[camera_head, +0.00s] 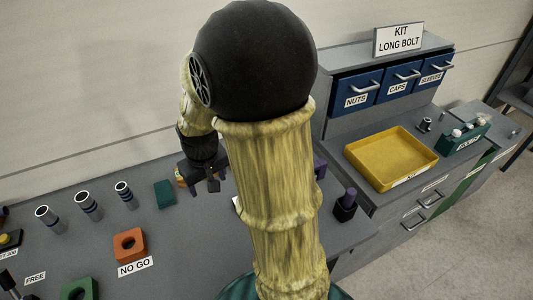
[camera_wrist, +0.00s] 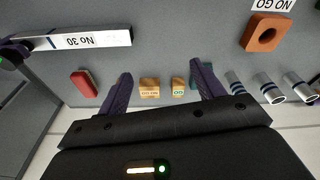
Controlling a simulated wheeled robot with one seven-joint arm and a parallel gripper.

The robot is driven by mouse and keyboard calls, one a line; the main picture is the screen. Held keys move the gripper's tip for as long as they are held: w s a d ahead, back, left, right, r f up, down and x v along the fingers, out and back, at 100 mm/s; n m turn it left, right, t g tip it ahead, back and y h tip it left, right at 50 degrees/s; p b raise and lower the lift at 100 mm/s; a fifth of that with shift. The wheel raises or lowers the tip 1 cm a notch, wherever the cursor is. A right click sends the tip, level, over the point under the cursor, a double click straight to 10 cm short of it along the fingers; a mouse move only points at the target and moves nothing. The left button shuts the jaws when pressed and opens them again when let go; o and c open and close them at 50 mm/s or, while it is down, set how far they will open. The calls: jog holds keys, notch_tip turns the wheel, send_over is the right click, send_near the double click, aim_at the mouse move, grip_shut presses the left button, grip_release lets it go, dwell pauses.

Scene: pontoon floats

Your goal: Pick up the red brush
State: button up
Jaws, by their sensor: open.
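The red brush (camera_wrist: 84,83) shows in the wrist view as a small red block with rounded ends on the grey bench, left of my gripper's left finger and apart from it. I cannot make out bristles. In the head view my arm hides it. My gripper (camera_wrist: 163,86) is open, its two purple fingers spread over the bench. Two small wooden blocks, one wider (camera_wrist: 149,87) and one narrower (camera_wrist: 178,86), appear between the fingers. In the head view my gripper (camera_head: 204,184) hangs low over the bench, partly behind my arm.
A long gauge labelled NO 30 (camera_wrist: 85,41) lies near the brush. Several metal cylinders (camera_head: 88,206), a teal block (camera_head: 164,194) and an orange NO GO block (camera_head: 129,245) stand to the left. A yellow tray (camera_head: 391,157) and blue drawers (camera_head: 402,78) are at right.

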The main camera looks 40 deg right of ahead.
jog(key=w+d+r+m+g+p, duration=0.1)
jog(key=w+d+p, duration=0.1)
jog(key=w+d, duration=0.95)
jog(key=d+f+m+g+p, duration=0.1)
jog(key=d, duration=1.6)
jog(key=shift+d, duration=0.2)
jog(key=shift+f, duration=0.15)
notch_tip(320, 180, down, 12)
jog(key=p, duration=0.4)
jog(key=shift+w, duration=0.15)
